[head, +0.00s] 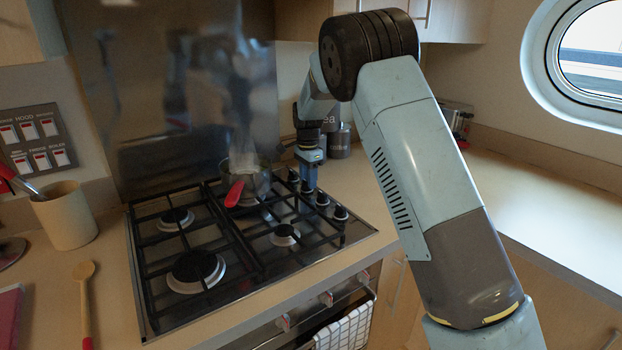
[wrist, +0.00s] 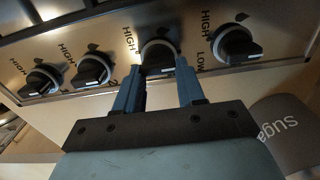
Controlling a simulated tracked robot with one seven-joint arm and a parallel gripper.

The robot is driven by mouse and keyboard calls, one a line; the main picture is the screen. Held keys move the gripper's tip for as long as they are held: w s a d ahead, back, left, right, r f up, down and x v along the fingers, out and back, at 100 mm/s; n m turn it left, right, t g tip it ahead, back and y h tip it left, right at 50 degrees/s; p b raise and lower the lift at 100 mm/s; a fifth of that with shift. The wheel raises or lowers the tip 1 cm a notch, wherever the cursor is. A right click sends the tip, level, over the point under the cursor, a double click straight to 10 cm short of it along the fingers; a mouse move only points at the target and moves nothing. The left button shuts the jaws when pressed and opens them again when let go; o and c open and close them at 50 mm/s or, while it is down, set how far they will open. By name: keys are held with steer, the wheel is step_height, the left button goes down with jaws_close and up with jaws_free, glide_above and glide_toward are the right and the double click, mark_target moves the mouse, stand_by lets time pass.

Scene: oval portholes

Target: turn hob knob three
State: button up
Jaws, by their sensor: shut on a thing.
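Several black hob knobs stand in a row along the right edge of the hob (head: 215,300). My gripper (head: 308,188) points down at this row, on the second knob from the back. In the wrist view my gripper (wrist: 160,80) has its two blue fingers shut on either side of a black knob (wrist: 160,54), the third from the left, printed HIGH beside it. To its right is another knob (wrist: 237,44). To its left are two more, a nearer one (wrist: 92,70) and a far-left one (wrist: 40,79). The fingers partly hide the held knob.
A steaming pot (head: 256,184) with a red handle (head: 235,193) sits on the back right burner, close beside my gripper. Canisters (head: 340,142) stand behind. A utensil pot (head: 65,216) and wooden spoon (head: 84,300) are at left. The right counter (head: 545,210) is largely clear.

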steer(key=shift+w+a+r, duration=0.1)
steer(key=shift+a, duration=0.1)
steer(key=o, duration=1.1)
steer(key=shift+c, duration=0.2)
steer(key=shift+d, duration=0.1)
step_height(320, 180, up, 14)
steer(key=shift+f, duration=0.25)
